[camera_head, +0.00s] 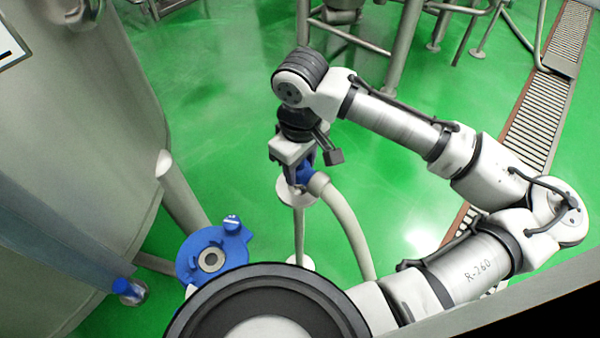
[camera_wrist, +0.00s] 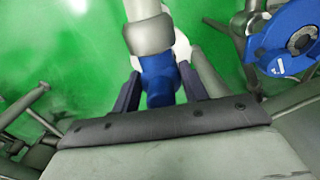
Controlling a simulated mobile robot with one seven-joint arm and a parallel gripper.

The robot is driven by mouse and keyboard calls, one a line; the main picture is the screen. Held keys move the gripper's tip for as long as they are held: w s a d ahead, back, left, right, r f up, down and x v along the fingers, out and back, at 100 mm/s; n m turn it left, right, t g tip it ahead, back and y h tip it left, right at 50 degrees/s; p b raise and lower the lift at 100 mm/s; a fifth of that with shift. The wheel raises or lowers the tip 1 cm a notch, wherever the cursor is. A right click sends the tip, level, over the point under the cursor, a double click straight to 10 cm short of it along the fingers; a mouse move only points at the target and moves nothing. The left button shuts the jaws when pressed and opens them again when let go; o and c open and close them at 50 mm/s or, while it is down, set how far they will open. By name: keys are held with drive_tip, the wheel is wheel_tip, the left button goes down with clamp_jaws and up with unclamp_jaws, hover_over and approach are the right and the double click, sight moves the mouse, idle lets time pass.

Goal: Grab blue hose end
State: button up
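The blue hose end (camera_head: 304,173) sits on a pale hose (camera_head: 345,220), beside a white round stand top (camera_head: 288,192). My gripper (camera_head: 297,172) is at the hose end, pointing down. In the wrist view, the blue hose end (camera_wrist: 158,80) lies between the two dark fingers of my gripper (camera_wrist: 159,82), one on each side. The fingers look open around it, with narrow gaps beside the blue part. Firm contact does not show. A grey collar (camera_wrist: 149,35) joins the blue end to the hose.
A blue fitting with a round port (camera_head: 212,258) stands at the lower left; it also shows in the wrist view (camera_wrist: 290,40). A large steel tank (camera_head: 80,130) fills the left. Pipe legs stand at the back, and a floor drain grate (camera_head: 535,120) runs at the right. Green floor is open around the stand.

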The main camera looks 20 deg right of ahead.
drive_tip(key=c, duration=0.6)
drive_tip(key=shift+r, duration=0.1)
